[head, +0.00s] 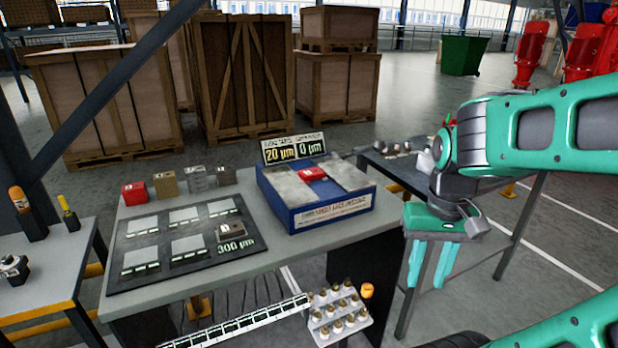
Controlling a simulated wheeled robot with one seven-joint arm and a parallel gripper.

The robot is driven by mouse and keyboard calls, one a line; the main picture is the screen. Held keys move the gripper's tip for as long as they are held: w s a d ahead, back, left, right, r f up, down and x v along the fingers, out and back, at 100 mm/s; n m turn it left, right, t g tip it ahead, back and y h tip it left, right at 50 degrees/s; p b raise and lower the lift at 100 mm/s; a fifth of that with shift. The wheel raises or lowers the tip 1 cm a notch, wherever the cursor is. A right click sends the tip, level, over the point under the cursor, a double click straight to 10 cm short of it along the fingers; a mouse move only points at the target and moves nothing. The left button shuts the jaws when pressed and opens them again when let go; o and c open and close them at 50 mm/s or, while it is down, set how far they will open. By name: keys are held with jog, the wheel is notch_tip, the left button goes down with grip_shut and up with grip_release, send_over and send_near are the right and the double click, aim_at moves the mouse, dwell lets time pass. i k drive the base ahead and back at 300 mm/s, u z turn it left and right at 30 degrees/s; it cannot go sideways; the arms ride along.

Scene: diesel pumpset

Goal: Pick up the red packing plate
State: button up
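A small red block with a pale mark on top (134,193) stands at the back left of the grey table, first in a row of similar blocks. A second small red piece (312,174) lies on top of the blue box (315,208). I cannot tell which of the two is the packing plate. My gripper (429,280) hangs to the right of the blue box, fingers pointing down and apart, with nothing between them. It is clear of both red pieces.
A dark mat (128,240) with marked fields carries a dark block (230,232) by "300 µm". A sign (293,148) reading "20 µm" and "0 µm" stands behind the blue box. A rack of small cylinders (337,312) is in front. Another table (375,163) stands behind my arm.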

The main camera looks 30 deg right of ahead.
aim_at(310, 175)
jog(key=u, duration=0.2)
jog(key=i, duration=1)
jog(key=u, duration=0.25)
